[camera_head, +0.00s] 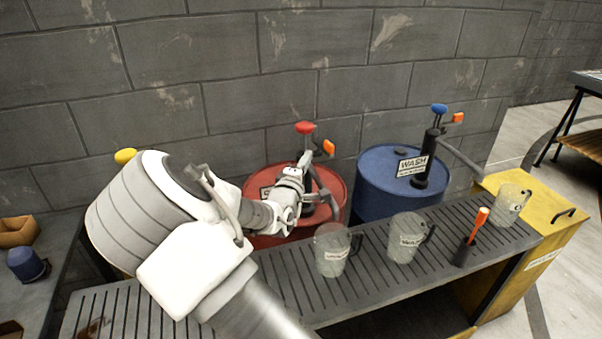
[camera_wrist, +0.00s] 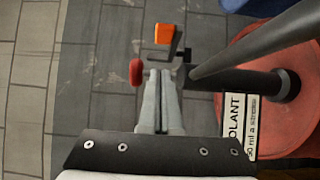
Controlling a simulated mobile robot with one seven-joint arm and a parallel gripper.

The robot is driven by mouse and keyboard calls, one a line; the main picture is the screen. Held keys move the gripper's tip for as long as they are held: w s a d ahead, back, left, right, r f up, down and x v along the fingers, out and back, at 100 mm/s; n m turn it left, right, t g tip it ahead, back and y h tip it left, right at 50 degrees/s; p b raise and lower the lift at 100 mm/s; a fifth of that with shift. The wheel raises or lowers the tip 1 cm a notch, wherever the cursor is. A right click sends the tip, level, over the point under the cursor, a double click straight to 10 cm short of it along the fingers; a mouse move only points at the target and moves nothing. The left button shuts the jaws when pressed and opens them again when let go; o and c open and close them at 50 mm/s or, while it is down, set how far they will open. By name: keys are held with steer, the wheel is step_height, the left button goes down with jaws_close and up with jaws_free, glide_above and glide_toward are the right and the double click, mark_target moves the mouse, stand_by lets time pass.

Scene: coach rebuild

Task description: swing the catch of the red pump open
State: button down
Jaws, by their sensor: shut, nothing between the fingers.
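The red pump (camera_head: 306,157) stands on a red drum (camera_head: 258,186), with a red knob (camera_head: 305,127) on top. Its catch has an orange tab (camera_head: 328,147), which also shows in the wrist view (camera_wrist: 165,33) on a bent dark bracket (camera_wrist: 180,52). My gripper (camera_head: 304,172) is at the pump, and the arm hides part of the drum and pump body. In the wrist view my gripper (camera_wrist: 160,73) is shut and empty. Its tips appear close to the bracket, beside the red knob (camera_wrist: 136,72); I cannot tell whether they touch.
A blue drum (camera_head: 376,185) with a blue-knobbed pump (camera_head: 434,150) stands to the right. In front, a slotted rack (camera_head: 375,285) carries clear jugs (camera_head: 333,262) and an orange-handled tool (camera_head: 478,222). The pump's grey spout (camera_wrist: 250,46) crosses the wrist view's right side. A block wall (camera_head: 235,60) stands behind.

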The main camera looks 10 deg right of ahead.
mark_target(329, 148)
steer(key=w+d, duration=0.1)
steer(key=d, duration=0.1)
steer(key=w+d, duration=0.2)
steer(key=shift+d+b, duration=0.1)
steer(key=shift+b, duration=0.2)
steer(key=shift+d, duration=0.1)
steer(key=shift+d, duration=0.1)
steer(key=shift+w+d, duration=0.15)
steer(key=shift+d, duration=0.7)
steer(key=shift+a, duration=0.1)
